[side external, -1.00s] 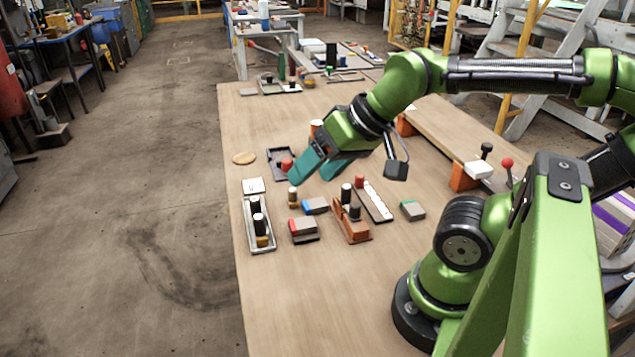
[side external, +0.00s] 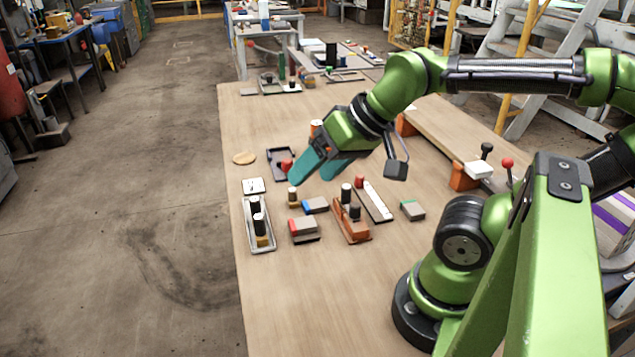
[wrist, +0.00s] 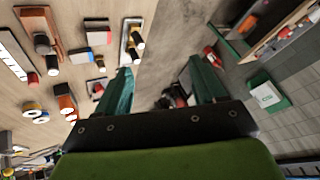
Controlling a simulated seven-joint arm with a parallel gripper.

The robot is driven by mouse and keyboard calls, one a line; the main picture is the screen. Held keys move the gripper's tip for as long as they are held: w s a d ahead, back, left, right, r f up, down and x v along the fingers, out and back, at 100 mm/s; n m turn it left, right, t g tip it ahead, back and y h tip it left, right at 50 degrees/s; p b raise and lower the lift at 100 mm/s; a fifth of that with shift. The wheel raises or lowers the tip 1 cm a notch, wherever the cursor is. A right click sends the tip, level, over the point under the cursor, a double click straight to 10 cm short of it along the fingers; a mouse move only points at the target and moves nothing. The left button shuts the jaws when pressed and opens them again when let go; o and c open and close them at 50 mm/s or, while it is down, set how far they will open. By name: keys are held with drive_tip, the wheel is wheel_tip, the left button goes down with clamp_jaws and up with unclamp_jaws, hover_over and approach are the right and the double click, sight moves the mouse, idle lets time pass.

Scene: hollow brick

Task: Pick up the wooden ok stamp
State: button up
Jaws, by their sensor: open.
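Several small stamps stand on the wooden table. I cannot read an ok mark on any of them, so I cannot tell for sure which is the ok stamp. My gripper has teal fingers, spread apart and empty, tilted down above the table. In the wrist view its fingers (wrist: 164,80) show with a gap between them and nothing held.
A metal tray (side external: 271,247) with dark-handled stamps, a brown rack (side external: 352,236), a red-and-grey block (side external: 303,229) and a blue-and-grey block (side external: 315,206) stand close together. A dark tray (side external: 281,154) lies behind. The table's front is clear.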

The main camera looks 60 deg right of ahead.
drive_tip(key=shift+c, duration=0.3)
drive_tip(key=shift+c, duration=1)
